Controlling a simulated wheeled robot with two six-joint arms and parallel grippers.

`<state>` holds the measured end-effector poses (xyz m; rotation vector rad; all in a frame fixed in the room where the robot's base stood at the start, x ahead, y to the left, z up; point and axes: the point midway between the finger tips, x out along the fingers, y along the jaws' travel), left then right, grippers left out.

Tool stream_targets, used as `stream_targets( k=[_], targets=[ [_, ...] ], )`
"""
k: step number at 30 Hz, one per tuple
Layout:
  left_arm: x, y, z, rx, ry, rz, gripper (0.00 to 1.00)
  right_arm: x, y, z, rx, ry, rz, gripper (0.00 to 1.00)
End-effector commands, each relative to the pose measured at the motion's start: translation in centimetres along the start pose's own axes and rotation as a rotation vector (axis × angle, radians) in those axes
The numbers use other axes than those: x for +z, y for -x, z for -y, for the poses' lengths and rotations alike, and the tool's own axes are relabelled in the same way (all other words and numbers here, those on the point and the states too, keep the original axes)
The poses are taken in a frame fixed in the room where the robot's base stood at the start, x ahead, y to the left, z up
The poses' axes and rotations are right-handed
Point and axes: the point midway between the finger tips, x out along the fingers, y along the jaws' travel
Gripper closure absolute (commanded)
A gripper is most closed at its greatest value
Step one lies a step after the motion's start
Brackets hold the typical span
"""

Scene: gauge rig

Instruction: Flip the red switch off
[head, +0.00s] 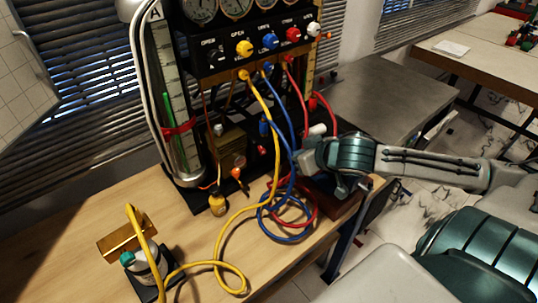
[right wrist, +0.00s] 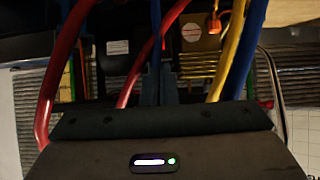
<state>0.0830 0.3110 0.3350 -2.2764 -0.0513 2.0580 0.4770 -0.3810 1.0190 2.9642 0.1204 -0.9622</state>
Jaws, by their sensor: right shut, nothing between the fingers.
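A small red switch (head: 262,149) appears to sit low on the black panel of the gauge rig (head: 210,62). It is tiny, and its on or off position cannot be told. In the right wrist view a small red spot (right wrist: 164,44) shows by the fingertips; I cannot tell if they touch it. My right gripper (right wrist: 160,72) is shut and empty, pointing at the lower panel between the hoses. In the head view its fingers are mostly hidden behind the hoses. My left gripper is not in view.
Red (head: 298,85), blue (head: 281,100) and yellow (head: 262,100) hoses hang in front of the panel and loop on the wooden table (head: 200,250). A bottle (head: 150,262) with a teal cap and a brass block (head: 127,236) stand front left. A grey bench (head: 385,95) is behind.

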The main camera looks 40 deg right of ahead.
Motion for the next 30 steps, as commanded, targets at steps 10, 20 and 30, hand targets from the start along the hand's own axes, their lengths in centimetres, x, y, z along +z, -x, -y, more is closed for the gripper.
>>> stream_targets(
  k=[10, 20, 30],
  targets=[
    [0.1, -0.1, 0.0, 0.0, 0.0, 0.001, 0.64, 0.1, -0.2, -0.1, 0.003, -0.001, -0.001, 1.0],
    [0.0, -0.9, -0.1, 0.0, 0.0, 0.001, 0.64, 0.1, -2.0, -0.2, 0.006, -0.007, -0.005, 1.0],
    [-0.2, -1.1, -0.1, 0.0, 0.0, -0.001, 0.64, 0.0, -4.6, -0.1, 0.003, -0.006, -0.002, 1.0]
  ],
)
